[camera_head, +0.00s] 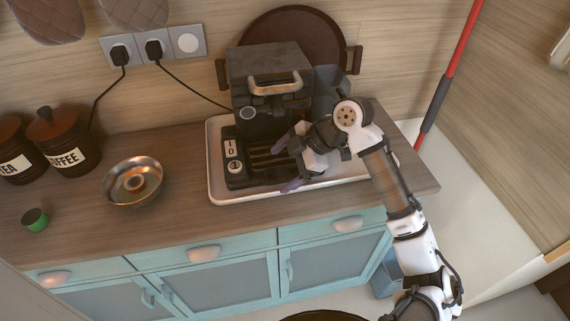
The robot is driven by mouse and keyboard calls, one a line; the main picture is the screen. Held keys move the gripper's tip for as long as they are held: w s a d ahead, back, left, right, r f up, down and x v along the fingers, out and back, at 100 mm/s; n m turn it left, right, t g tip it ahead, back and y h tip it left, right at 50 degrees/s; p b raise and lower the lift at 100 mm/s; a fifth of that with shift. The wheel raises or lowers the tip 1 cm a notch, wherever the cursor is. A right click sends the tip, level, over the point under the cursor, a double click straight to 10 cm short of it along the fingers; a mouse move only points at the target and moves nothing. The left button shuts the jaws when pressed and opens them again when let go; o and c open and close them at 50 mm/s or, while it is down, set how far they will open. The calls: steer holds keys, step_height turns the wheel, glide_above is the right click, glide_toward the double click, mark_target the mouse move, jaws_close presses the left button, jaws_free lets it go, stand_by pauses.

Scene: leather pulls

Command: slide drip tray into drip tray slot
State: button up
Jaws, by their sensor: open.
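The dark coffee machine (270,77) stands on a white tray (217,188) on the counter. The black slatted drip tray (262,160) is low at the machine's front, beside the panel with two round switches. Its slot is not clearly visible, and I cannot tell how far in the drip tray sits. My gripper (284,168) is open at the right part of the drip tray, with its two purple fingertips spread apart. I cannot tell whether they touch it. My gripper and wrist hide the drip tray's right end.
A round brown tray (325,45) leans behind the machine. Power cords run to the wall sockets. The counter's front left is mostly clear.

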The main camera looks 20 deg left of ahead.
steer(key=b+v, duration=0.3)
steer(key=v, duration=1.1)
steer(key=shift+d, duration=0.1)
